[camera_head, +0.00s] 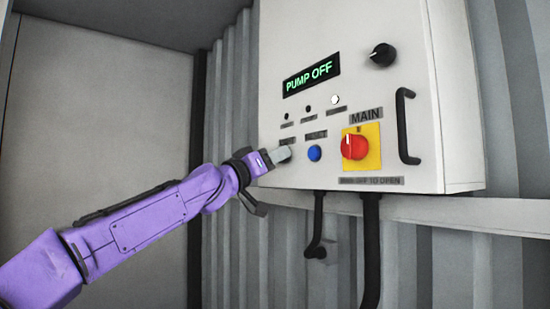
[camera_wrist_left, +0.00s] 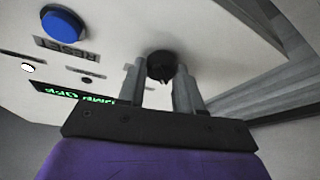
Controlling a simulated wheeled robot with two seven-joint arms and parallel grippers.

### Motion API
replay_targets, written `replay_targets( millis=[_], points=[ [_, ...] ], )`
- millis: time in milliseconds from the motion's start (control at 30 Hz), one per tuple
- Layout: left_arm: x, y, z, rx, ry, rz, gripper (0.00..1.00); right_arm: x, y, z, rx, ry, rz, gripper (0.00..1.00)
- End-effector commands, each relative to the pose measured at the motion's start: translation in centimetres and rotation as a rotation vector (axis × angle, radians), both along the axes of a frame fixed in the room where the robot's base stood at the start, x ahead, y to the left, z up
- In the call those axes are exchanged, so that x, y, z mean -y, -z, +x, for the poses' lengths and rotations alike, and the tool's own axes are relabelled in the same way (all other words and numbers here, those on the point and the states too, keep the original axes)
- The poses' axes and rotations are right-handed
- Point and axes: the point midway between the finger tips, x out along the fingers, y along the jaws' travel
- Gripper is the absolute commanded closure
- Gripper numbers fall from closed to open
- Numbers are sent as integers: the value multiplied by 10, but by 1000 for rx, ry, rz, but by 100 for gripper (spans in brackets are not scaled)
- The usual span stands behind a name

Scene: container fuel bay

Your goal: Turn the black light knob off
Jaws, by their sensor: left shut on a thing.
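A black knob (camera_wrist_left: 161,63) sits on the panel face in the left wrist view, between the two finger tips of my left gripper (camera_wrist_left: 159,78). The gripper is shut on it. In the head view my left gripper (camera_head: 280,156) reaches the lower left of the grey control box (camera_head: 360,20) and hides this knob. The label above it is too small to read. A second black knob (camera_head: 383,55) with a white mark is at the box's upper right, away from the gripper. My right gripper does not show.
A blue reset button (camera_head: 314,153) is just right of my gripper. A red main switch (camera_head: 354,146) on a yellow plate and a black handle (camera_head: 407,126) are farther right. A display (camera_head: 311,75) reads PUMP OFF. Black cables (camera_head: 371,250) hang below the box.

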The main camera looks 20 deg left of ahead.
Motion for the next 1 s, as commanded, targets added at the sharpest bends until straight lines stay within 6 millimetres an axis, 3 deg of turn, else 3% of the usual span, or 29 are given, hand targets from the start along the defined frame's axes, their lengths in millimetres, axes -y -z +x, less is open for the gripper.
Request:
replay_targets(
  millis=[267,600,1000],
  points=[
    [1,-7,-2,-159,-1,-204,96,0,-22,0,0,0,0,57],
    [2,-11,-2,-345,-1,-442,96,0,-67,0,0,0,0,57],
    [2,-9,-2,-480,0,-617,96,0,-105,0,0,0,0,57]
  ],
)
